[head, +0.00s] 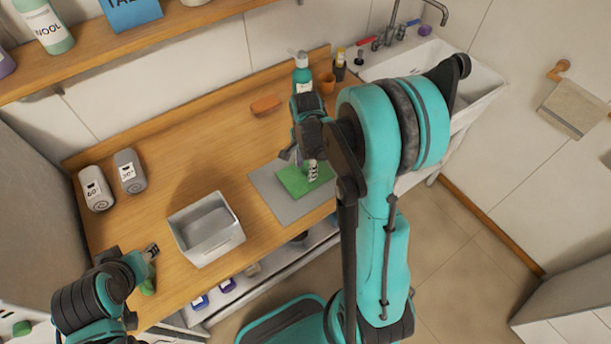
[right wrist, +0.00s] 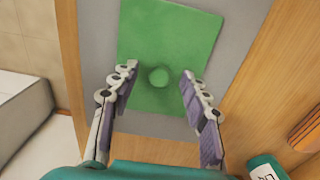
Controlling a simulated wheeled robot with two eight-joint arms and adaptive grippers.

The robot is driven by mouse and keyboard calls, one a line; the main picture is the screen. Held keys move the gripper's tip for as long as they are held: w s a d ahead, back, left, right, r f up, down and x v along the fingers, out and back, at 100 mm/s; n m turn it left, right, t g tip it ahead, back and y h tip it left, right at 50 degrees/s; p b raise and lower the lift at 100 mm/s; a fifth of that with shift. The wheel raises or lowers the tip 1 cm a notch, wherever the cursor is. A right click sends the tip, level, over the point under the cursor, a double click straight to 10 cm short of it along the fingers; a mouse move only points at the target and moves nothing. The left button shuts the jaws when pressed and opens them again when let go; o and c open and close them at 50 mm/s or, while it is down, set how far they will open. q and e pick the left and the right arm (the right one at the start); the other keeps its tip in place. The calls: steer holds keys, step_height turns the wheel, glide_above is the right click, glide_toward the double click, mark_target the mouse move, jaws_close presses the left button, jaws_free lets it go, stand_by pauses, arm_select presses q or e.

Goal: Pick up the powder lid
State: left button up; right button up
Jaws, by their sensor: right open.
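The powder lid appears to be the flat green square with a small round knob (right wrist: 158,77); it lies on a grey mat (right wrist: 232,62). In the head view the green lid (head: 294,184) is partly hidden by my right gripper (head: 300,163). In the right wrist view my right gripper (right wrist: 157,84) is open and empty, its fingers on either side of the knob and apart from it. Height above the lid is hard to judge. My left gripper (head: 152,252) is at the counter's front left, away from the lid; its finger gap is too small to read.
A grey-white open bin (head: 233,238) stands left of the mat (head: 264,183). Two labelled containers (head: 130,171) stand farther left. An orange block (head: 265,105), a teal pump bottle (head: 302,74) and an orange cup (head: 327,84) are at the back. The counter between is clear.

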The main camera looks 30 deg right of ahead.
steer(key=c, duration=0.9)
steer(key=shift+o, duration=0.2)
steer(key=shift+r, duration=0.1)
